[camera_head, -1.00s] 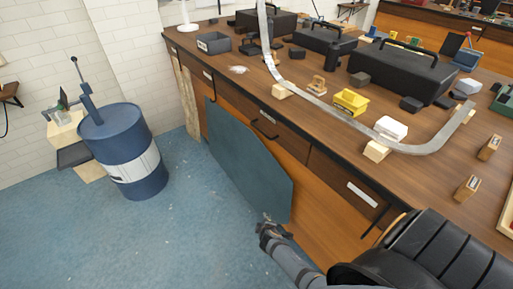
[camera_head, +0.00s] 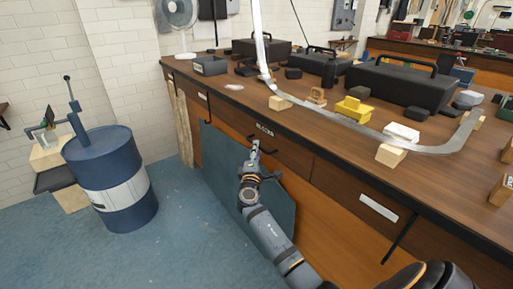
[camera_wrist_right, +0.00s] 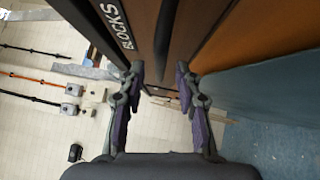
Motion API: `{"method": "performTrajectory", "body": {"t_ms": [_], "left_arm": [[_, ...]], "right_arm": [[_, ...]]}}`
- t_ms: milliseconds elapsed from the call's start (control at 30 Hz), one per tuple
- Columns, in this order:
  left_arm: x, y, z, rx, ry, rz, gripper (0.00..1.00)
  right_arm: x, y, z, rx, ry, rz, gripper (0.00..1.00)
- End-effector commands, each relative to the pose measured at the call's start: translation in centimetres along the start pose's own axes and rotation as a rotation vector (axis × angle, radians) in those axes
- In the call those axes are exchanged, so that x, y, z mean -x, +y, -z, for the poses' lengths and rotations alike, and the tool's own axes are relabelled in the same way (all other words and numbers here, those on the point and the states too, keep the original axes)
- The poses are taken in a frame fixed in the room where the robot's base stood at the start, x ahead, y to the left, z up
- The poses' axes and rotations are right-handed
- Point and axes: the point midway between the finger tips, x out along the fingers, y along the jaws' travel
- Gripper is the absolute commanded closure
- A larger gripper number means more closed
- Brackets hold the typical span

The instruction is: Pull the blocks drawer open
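The blocks drawer (camera_head: 290,154) is in the wooden bench front, with a small label above its handle. It looks shut, its front flush with the bench. In the right wrist view its brown front (camera_wrist_right: 190,30) carries the label "BLOCKS" (camera_wrist_right: 118,25). My right gripper (camera_head: 255,148) is at the drawer's handle area and hides much of the handle. In the right wrist view the two fingers of my right gripper (camera_wrist_right: 160,80) stand apart, pointing at the drawer front. I cannot tell whether the handle lies between them. My left gripper is not in view.
A dark blue-green panel (camera_head: 222,165) leans against the bench below the drawer. A blue barrel (camera_head: 108,180) stands on the floor to the left. The bench top (camera_head: 235,95) holds cases, blocks and a bent metal strip (camera_head: 330,117). Floor between barrel and bench is free.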

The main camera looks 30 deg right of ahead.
Motion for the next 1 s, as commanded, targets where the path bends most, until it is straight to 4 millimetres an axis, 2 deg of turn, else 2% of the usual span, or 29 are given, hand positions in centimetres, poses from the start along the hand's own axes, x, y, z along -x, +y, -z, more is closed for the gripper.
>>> {"method": "performTrajectory", "body": {"t_ms": [100, 200, 500, 767, 1000], "left_arm": [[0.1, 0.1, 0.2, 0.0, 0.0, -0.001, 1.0], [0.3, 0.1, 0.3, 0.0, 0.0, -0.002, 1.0], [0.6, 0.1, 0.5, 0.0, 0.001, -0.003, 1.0], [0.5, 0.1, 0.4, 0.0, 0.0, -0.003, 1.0], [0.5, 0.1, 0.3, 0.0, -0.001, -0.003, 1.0]], "right_arm": [[-1.9, 0.0, 0.0, 0.0, 0.0, -0.001, 0.66], [-2.7, 0.0, 0.0, -0.001, -0.001, 0.0, 0.66], [-3.0, -0.1, 0.0, -0.001, 0.0, 0.002, 0.66], [-3.0, -0.1, 0.0, -0.001, 0.0, 0.002, 1.0], [-3.0, -0.1, 0.0, -0.001, 0.001, 0.002, 1.0]]}}
